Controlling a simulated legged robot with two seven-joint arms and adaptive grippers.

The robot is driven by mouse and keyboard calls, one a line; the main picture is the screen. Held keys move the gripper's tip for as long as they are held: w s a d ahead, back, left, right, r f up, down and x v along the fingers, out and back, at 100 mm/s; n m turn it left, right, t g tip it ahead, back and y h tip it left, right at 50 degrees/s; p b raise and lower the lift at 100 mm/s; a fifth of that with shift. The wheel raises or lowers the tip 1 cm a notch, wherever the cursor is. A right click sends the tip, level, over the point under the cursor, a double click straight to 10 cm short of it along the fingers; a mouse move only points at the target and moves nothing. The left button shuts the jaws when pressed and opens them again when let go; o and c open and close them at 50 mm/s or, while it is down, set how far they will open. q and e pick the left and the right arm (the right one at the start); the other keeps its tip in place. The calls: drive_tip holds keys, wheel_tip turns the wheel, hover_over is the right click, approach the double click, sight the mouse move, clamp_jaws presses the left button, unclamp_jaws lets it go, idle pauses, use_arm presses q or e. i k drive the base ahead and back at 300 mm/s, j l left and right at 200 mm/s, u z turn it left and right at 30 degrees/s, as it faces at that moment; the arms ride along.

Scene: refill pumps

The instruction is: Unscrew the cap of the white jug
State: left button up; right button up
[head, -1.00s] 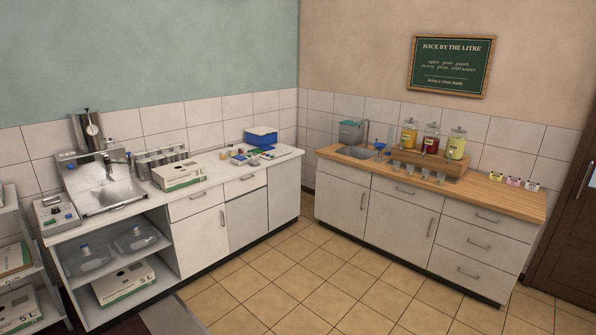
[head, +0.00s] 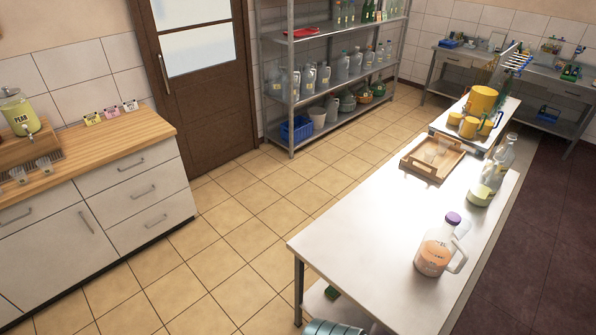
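A translucent, whitish jug (head: 437,250) with a handle stands upright on the near part of the long white table (head: 345,240). I cannot tell whether this is the white jug. Pale jugs (head: 308,77) also stand on the grey shelf rack, too small to make out their caps. Neither of my grippers shows in the head view.
A wooden tray (head: 432,158), clear bottles and a yellow container (head: 483,99) stand farther along the tables. A wooden-topped counter (head: 100,132) is at left. Tiled floor (head: 230,240) between counter and table is open.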

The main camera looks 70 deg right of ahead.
sight(438, 245)
drive_tip(key=i+z, duration=0.1)
drive_tip(key=z, duration=0.7)
drive_tip(key=i+j+z, duration=0.1)
drive_tip(key=z, duration=0.3)
drive_tip(key=i+j+z, duration=0.1)
drive_tip(key=z, duration=0.3)
drive_tip(key=j+z, duration=0.1)
drive_tip(key=z, duration=0.3)
drive_tip(key=i, duration=0.05)
